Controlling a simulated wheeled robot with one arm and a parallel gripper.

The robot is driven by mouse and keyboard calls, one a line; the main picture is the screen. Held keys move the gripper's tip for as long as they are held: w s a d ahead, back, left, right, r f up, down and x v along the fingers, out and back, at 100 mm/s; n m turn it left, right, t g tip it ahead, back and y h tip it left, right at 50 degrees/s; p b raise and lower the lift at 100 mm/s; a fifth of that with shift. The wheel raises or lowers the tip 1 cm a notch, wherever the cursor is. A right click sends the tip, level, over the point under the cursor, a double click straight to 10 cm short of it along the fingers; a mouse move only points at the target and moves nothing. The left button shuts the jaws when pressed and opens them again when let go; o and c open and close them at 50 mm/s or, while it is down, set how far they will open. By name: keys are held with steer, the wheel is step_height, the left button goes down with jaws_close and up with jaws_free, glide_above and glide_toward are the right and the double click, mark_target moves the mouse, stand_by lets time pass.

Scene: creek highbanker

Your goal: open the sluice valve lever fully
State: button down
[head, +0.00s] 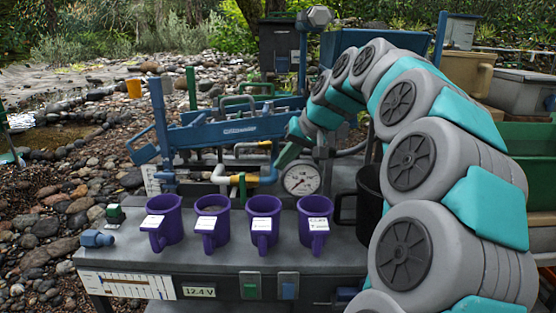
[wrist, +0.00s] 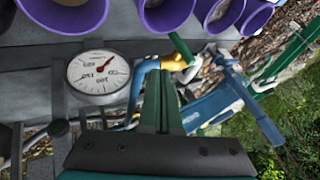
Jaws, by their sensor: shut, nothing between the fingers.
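The sluice valve has a yellow body (head: 235,180) on the pipework behind the purple mugs. Its lever appears to be the short green bar (head: 243,190), roughly upright in the head view. In the wrist view the green lever (wrist: 182,49) slants beside the yellow valve body (wrist: 173,64), near the fingertips. My gripper (head: 280,168) is to the right of the lever, its green fingers pointing down and left. In the wrist view the fingers (wrist: 160,75) are together and empty, with a small apparent gap to the lever. I see no clear contact.
A round pressure gauge (head: 301,180) sits just right of my gripper. Several purple mugs (head: 264,218) stand in a row on the grey bench (head: 215,250) in front of the valve. A blue pipe (head: 265,177) and a blue trough (head: 235,132) are close behind.

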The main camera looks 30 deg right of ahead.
mark_target(246, 187)
steer(key=shift+w+a+f+p, duration=0.1)
steer(key=shift+w+a+f, duration=0.65)
steer(key=shift+w+f, duration=0.25)
steer(key=shift+w+a+f+p, duration=0.15)
steer(key=shift+w+a+f, duration=0.7)
steer(key=shift+w, duration=0.2)
steer(key=shift+w+a+f+p, duration=0.1)
steer(key=shift+w+a+f, duration=0.6)
steer(key=shift+w+f, duration=0.3)
